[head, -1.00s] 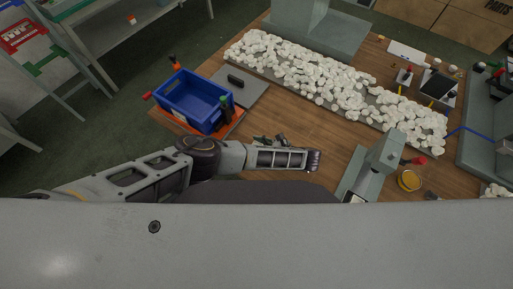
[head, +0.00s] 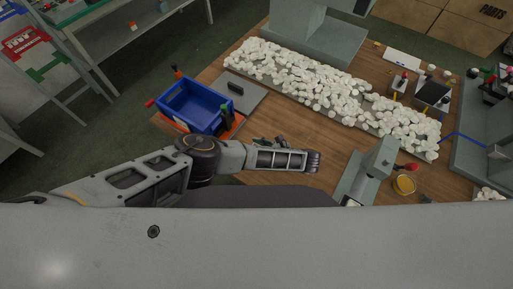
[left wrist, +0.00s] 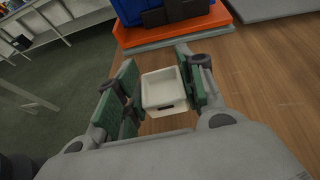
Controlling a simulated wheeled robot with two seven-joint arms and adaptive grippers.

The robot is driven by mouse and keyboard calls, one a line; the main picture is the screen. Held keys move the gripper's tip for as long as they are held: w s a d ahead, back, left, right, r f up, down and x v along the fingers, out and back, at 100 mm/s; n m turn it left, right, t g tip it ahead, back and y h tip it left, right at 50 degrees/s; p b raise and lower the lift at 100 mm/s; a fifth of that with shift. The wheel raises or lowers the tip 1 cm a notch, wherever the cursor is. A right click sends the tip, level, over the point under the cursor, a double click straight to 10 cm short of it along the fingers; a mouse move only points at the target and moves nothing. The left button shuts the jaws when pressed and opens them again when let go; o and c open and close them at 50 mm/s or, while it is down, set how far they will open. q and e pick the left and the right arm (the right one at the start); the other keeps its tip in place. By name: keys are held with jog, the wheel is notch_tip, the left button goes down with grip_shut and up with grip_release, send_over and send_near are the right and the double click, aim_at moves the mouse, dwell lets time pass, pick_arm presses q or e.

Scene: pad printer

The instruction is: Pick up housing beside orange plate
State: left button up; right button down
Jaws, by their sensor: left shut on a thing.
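The housing (left wrist: 163,88) is a small white, open-topped box with a dark slot in its near side, seen in the left wrist view. My left gripper (left wrist: 160,92) is shut on it, with one green-padded finger on each side. My right gripper is not in view.
A grey plate (head: 248,93) lies right of the bin. A long tray heaped with white parts (head: 335,84) crosses the wooden bench. A grey device (head: 371,170) and a yellow-topped round pot (head: 404,184) stand at the right. Bare wood lies between the gripper and the tray.

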pick_arm(q)
jog(key=shift+r+p, duration=1.75)
jog(key=shift+r, duration=0.5)
jog(key=shift+d+r, duration=0.15)
jog(key=shift+r, duration=0.8)
jog(key=shift+r, duration=0.1)
